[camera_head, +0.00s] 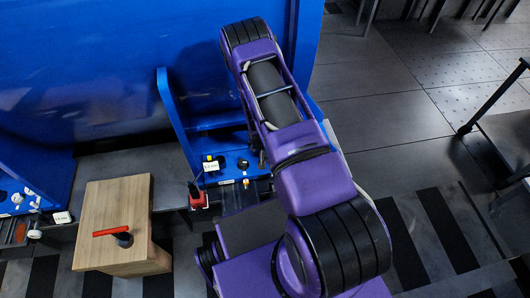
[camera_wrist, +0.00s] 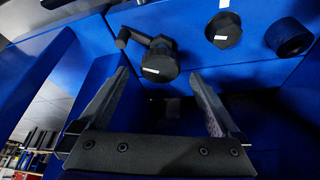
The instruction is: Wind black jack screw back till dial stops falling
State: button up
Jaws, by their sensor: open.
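In the wrist view several black fittings sit on a blue face. One is a black crank-like fitting (camera_wrist: 160,62) with a side arm and a pale mark. To its right are a black hex-headed screw (camera_wrist: 224,30) with a white mark and a round black knob (camera_wrist: 289,38). I cannot tell for sure which is the jack screw. My gripper (camera_wrist: 158,84) is open and empty, its fingertips either side of and just below the crank-like fitting, with no clear contact. My arm hides the gripper in the head view. I cannot make out a dial face or reading.
In the head view a blue bracket (camera_head: 176,120) stands left of my arm, with small labelled fittings (camera_head: 211,165) at its foot. A red device (camera_head: 198,198) sits below them. A wooden box (camera_head: 127,205) at lower left bears a red-handled tool (camera_head: 118,231).

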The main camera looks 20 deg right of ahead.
jog(key=shift+x, duration=1.1)
jog(key=c, duration=1.4)
jog(key=shift+n, duration=0.3)
